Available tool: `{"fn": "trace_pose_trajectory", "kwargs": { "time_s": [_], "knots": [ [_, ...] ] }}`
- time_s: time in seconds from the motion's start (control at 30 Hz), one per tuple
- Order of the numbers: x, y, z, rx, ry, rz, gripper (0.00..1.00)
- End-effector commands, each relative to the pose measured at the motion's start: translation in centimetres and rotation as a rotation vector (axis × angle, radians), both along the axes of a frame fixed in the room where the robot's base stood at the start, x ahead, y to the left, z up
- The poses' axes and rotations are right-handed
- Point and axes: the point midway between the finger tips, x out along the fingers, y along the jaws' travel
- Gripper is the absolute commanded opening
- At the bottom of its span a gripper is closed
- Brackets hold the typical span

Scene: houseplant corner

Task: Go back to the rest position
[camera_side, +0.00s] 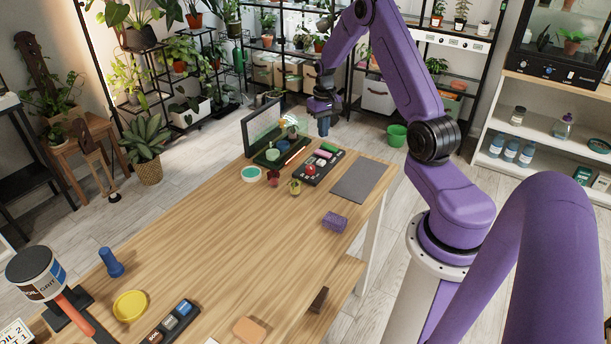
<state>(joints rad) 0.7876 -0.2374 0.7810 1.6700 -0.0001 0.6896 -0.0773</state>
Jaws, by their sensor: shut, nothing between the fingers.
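My gripper (324,127) hangs from my purple arm above the far end of the wooden table (230,240). It points down and is shut, with nothing held. It is near the black tray (318,168) that holds small coloured items, and clear of it as far as I can tell. The fingertips are small in this view.
A grey mat (358,181) and purple block (334,222) lie to the right. The table's middle is clear.

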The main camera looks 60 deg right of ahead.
Motion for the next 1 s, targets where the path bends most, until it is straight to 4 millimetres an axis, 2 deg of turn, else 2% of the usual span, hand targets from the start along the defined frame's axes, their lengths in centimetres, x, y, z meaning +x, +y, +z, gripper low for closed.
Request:
{"fn": "trace_pose_trajectory", "kwargs": {
  "time_s": [0.1,0.23,0.37,0.47,0.6,0.7,0.9,1.0],
  "knots": [
    [1.3,5.0,2.2,-0.002,-0.004,0.119,0.0],
    [1.7,11.4,4.8,-0.003,-0.008,0.27,0.0],
    [0.8,17.5,7.1,-0.003,-0.012,0.421,0.0],
    [-0.8,21.9,8.7,-0.003,-0.013,0.537,0.0],
    [-3.9,27.3,10.7,-0.002,-0.017,0.702,0.0],
    [-6.8,30.5,11.8,-0.001,-0.02,0.818,0.0],
    [-13.4,35.1,13.7,0.002,-0.025,1.049,0.0],
    [-16.9,36.5,14.4,0.003,-0.026,1.166,0.0]
  ]
}}
